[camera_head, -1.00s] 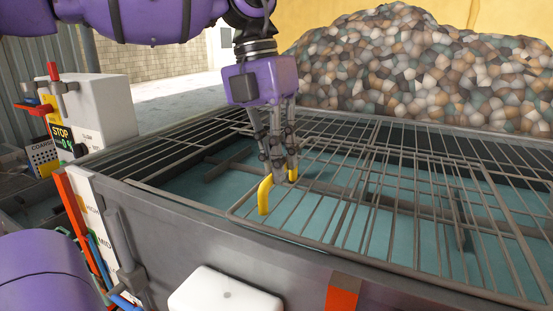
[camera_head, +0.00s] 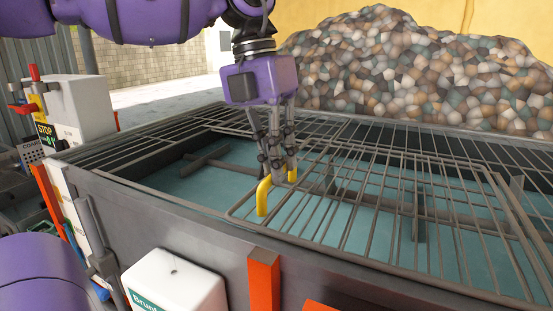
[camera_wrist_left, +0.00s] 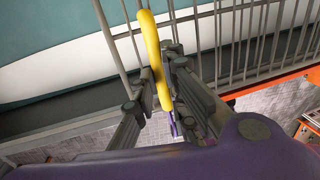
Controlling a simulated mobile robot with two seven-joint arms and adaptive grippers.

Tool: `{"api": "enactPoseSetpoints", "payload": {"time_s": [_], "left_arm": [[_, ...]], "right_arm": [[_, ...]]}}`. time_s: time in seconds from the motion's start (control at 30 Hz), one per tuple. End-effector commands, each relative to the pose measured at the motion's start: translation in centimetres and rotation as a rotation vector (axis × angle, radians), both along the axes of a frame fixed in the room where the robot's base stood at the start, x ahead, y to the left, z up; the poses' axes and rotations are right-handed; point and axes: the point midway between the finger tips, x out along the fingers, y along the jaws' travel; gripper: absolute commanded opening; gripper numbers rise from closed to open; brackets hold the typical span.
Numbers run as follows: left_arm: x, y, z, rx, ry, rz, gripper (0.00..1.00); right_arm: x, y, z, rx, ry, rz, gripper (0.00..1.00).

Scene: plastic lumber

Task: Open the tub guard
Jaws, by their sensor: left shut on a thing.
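The tub guard (camera_head: 340,226) is a grey wire grid lying across the top of the dark grey tub (camera_head: 205,229). A yellow handle (camera_head: 263,196) stands at its left end in the head view. My left gripper (camera_head: 277,176) points down and is shut on this handle. In the left wrist view, the yellow handle (camera_wrist_left: 154,58) runs between the fingers of my left gripper (camera_wrist_left: 150,95). Part of the handle is hidden by the fingers. Teal liquid or tub floor (camera_head: 215,178) shows left of the guard. My right gripper is not in view.
A white box (camera_head: 172,282) and an orange post (camera_head: 263,282) are at the tub's front side. A control box with a STOP label (camera_head: 45,130) stands at the left. A heap of multicoloured pieces (camera_head: 420,75) lies behind the tub.

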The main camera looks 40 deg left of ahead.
Motion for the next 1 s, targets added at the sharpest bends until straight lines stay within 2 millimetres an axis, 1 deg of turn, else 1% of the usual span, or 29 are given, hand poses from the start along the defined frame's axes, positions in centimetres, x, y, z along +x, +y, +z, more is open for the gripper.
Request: {"api": "enactPoseSetpoints", "payload": {"time_s": [0.4,0.43,0.53,0.57,0.87,1.0], "left_arm": [[0.0,-0.1,0.1,-0.001,-0.002,0.000,0.00],[0.0,-0.1,0.1,-0.001,-0.002,0.000,0.16],[0.0,0.0,0.1,-0.001,-0.002,0.000,0.29],[0.0,0.0,0.1,-0.001,-0.002,0.000,0.30],[0.0,0.0,0.2,-0.001,-0.001,0.000,0.30],[0.0,0.2,1.4,0.000,-0.004,0.002,0.30]], "right_arm": [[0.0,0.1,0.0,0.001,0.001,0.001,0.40],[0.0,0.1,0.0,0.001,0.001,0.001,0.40],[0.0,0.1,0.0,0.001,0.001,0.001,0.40],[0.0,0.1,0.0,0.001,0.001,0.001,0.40],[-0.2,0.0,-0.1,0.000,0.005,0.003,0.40],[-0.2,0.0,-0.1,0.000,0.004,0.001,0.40]]}}
